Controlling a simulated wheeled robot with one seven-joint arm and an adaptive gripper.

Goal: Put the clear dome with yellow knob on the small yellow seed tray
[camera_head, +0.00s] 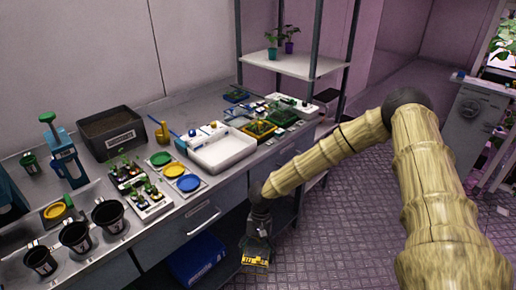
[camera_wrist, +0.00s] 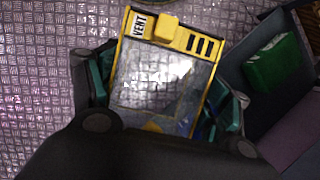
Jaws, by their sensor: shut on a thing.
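The clear dome (camera_wrist: 160,85) has a yellow rim, a "VENT" label, dark slots and a raised yellow block. My gripper (camera_wrist: 162,95) is shut on it, with a teal finger pad on each side. In the head view, my gripper (camera_head: 257,232) hangs low over the floor in front of the bench, with the yellow dome part (camera_head: 255,262) below it. The dome's lower part is hidden by my gripper in the wrist view. The small yellow seed tray (camera_head: 247,131) stands on the bench, with green seedlings in it, well apart from the dome.
A white basin (camera_head: 222,165) stands left of the yellow tray. A green tray (camera_head: 285,118) and a blue tray (camera_head: 236,101) are nearby. Pots, coloured dishes and a soil box (camera_head: 110,151) crowd the left bench. A blue bin (camera_head: 197,258) sits below. The floor (camera_head: 330,240) is open.

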